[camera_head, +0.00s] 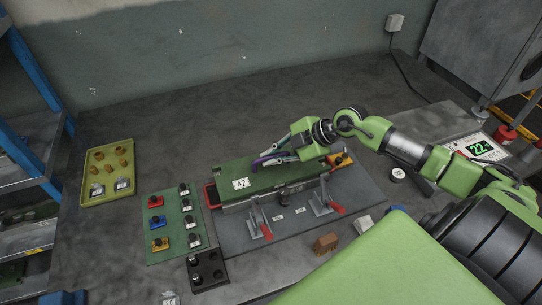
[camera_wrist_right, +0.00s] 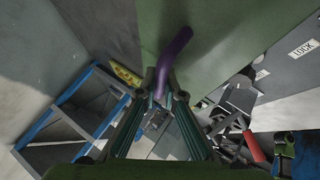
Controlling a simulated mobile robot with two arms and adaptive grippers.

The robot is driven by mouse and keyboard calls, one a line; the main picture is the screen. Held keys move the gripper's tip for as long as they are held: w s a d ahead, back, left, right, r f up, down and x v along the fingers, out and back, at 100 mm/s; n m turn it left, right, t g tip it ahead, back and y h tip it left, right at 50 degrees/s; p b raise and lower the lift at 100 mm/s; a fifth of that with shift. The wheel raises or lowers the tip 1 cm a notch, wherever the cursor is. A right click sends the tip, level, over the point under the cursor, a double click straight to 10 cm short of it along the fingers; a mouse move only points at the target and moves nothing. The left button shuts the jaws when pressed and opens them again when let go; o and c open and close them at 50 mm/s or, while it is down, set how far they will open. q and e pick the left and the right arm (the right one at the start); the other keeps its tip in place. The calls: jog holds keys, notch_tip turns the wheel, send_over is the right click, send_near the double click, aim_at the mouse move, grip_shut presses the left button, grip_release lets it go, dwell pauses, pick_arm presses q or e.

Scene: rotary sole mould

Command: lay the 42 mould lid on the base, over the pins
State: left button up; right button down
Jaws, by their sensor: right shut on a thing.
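The green 42 mould lid (camera_head: 268,180) with its white 42 label is over the grey mould base (camera_head: 238,207) in the head view. My right gripper (camera_head: 280,152) is shut on the lid's purple handle (camera_head: 267,160). In the wrist view the fingers of my right gripper (camera_wrist_right: 164,92) close around the purple handle (camera_wrist_right: 176,50), and the lid's green surface (camera_wrist_right: 225,50) fills the upper middle. The lid hides the pins and most of the base top. I cannot tell whether it rests on the base or hovers just above. My left gripper is not in view.
Toggle clamps with red handles (camera_head: 265,229) stand along the base's front. A green board with coloured knobbed blocks (camera_head: 157,222) lies left, and a yellow-green tray (camera_head: 109,147) is further left. A black block (camera_head: 208,272) and a brown block (camera_head: 326,243) lie in front. The table behind is clear.

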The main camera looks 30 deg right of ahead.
jog(key=shift+w, duration=0.2)
jog(key=shift+f, duration=0.4)
jog(key=shift+f, duration=0.2)
dwell(0.7)
jog(key=c, duration=2.1)
grip_release()
jog(key=shift+s, duration=0.1)
jog(key=shift+s+f, duration=0.25)
jog(key=shift+f, duration=0.1)
jog(key=shift+s+d+r, duration=0.15)
jog(key=shift+d+r, duration=0.05)
jog(key=shift+r+v, duration=0.2)
jog(key=shift+v, duration=5.6)
